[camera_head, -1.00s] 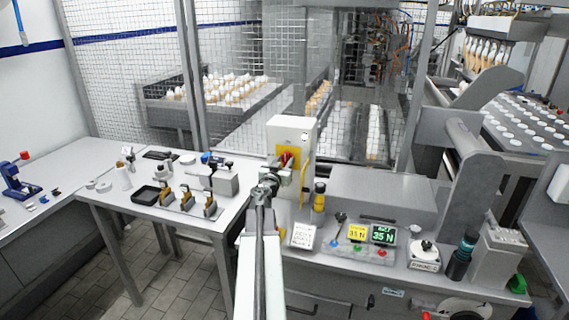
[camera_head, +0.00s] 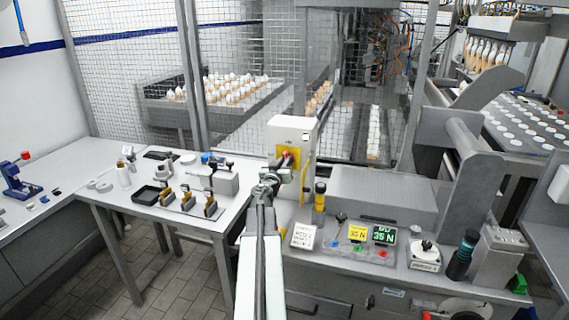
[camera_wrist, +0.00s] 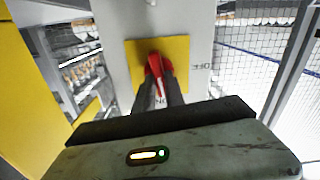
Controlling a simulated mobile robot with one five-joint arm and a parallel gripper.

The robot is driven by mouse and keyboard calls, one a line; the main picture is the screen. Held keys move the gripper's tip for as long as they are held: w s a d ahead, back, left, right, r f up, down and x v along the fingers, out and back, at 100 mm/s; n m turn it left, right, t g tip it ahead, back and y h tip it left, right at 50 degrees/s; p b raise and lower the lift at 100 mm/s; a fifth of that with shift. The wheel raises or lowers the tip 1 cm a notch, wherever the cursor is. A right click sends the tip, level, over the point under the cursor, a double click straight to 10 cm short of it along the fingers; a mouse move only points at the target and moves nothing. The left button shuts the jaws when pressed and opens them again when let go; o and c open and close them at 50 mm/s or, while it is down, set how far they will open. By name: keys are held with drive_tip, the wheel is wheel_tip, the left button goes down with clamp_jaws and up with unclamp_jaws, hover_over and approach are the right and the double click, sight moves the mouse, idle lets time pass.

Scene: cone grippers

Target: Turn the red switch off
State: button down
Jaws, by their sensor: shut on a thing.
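The red switch (camera_wrist: 155,65) is a knob on a square yellow plate (camera_wrist: 184,54), fixed to a pale upright box (camera_wrist: 113,20). In the head view the switch (camera_head: 291,153) shows as a small red spot on the box front, partly hidden by my gripper. My gripper (camera_wrist: 159,78) is at the knob, its two dark fingers shut on it from both sides. It also shows in the head view (camera_head: 286,166). An "OFF" label is printed right of the plate, and part of an "ON" label shows below it between the fingers. The knob's exact angle is hard to tell.
A bench with a yellow-capped post (camera_head: 320,194), a green display (camera_head: 384,235) and buttons lies to the right. A table with a black tray (camera_head: 147,195) is left. Mesh fencing stands behind.

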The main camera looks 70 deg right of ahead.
drive_tip(key=n, duration=0.4)
drive_tip(key=shift+w+f, duration=0.1)
drive_tip(key=shift+w+f+n+b, duration=0.1)
drive_tip(key=shift+f+n+b, duration=0.1)
drive_tip(key=shift+n, duration=2.85)
drive_tip(key=shift+w+f+n+b, duration=0.1)
drive_tip(key=shift+n+b, duration=0.05)
drive_tip(key=shift+n, duration=2.9)
drive_tip(key=c, duration=1.4)
unclamp_jaws()
drive_tip(key=shift+a, duration=0.15)
